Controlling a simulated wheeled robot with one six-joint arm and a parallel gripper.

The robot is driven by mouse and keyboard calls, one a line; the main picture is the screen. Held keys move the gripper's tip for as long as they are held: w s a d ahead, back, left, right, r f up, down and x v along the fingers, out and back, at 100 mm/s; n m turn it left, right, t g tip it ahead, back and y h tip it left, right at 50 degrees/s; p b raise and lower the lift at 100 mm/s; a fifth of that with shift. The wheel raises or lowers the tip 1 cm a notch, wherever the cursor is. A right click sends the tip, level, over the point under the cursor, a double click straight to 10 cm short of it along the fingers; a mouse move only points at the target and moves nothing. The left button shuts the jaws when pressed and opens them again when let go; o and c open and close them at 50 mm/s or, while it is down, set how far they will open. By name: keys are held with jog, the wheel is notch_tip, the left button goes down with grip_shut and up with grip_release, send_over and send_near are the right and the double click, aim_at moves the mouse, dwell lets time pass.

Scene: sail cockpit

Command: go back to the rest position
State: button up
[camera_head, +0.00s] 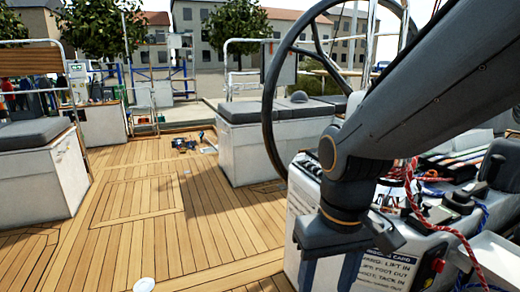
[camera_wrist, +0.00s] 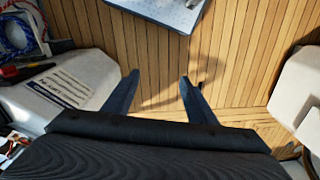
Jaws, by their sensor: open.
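My gripper (camera_head: 329,272) hangs down at the end of my dark grey arm in the head view, in front of a white console with a printed card. In the wrist view my gripper (camera_wrist: 157,82) shows two dark fingers spread apart with nothing between them. Wooden deck planks show below and beyond the fingers. The fingertips are partly cut off at the bottom edge of the head view.
The white console (camera_head: 303,205) with red and blue ropes is close beside my gripper. A steering wheel (camera_head: 271,85) stands behind my arm. Cushioned benches (camera_head: 245,150) and (camera_head: 38,165) flank the deck. The wooden deck (camera_head: 135,215) is mostly clear, with small items farther back.

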jog(key=d+r+m+p, duration=0.2)
jog(key=d+r+p, duration=0.6)
jog(key=p, duration=0.6)
jog(key=shift+s+r+m+p, duration=0.3)
jog(key=shift+r+p, duration=0.05)
jog(key=shift+r, duration=0.1)
